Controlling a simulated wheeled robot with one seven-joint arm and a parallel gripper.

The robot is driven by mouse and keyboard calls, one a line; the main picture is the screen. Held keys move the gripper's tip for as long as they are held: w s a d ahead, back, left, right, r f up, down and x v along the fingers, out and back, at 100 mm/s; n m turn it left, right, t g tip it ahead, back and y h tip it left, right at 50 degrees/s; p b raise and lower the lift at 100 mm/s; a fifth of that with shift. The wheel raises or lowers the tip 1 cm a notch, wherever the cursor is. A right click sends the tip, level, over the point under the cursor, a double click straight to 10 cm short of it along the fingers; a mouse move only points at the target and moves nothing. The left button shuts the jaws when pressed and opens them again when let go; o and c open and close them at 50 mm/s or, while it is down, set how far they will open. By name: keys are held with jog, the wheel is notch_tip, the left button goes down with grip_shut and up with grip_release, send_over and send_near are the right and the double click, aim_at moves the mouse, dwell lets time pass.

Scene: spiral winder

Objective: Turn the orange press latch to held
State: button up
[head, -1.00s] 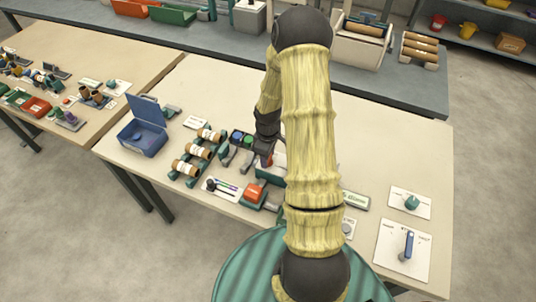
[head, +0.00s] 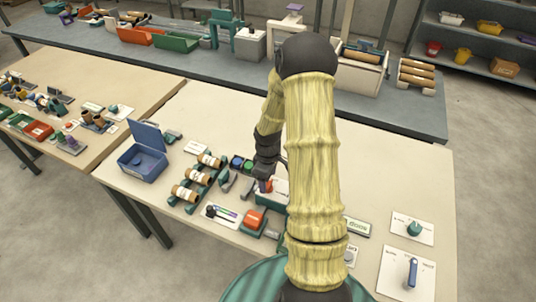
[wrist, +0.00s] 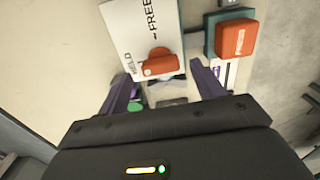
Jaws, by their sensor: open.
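The orange press latch (wrist: 159,64) sits on a white plate (wrist: 136,28) marked HELD and FREE. In the wrist view its bar lies crosswise near the plate's lower end, close to the HELD label; I cannot tell which mark it points at. My gripper (wrist: 162,76) is open, with one purple finger on each side of the latch's lower edge. I cannot tell whether either finger touches it. In the head view my gripper (head: 264,176) is over the latch (head: 266,186), partly hidden by my arm.
An orange block marked with text (wrist: 235,38) on a green base stands right of the plate in the wrist view. Spool racks (head: 199,178) and a blue box (head: 143,158) stand to the left. A blue-handled dial (head: 412,272) is at the right. The table's back is clear.

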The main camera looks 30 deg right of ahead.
notch_tip(320, 180, up, 15)
jog(key=b, duration=0.1)
jog(key=shift+r, duration=0.2)
dwell(0.5)
jog(key=s+a+r+m+t, duration=0.1)
jog(key=s+a+m+t, duration=0.1)
jog(key=s+a+m, duration=0.5)
jog(key=s+a, duration=0.5)
jog(key=a, duration=0.1)
jog(key=shift+s+a+r+m+t, duration=0.2)
jog(key=shift+s+r+m+t, duration=0.1)
jog(key=shift+r+m, duration=0.1)
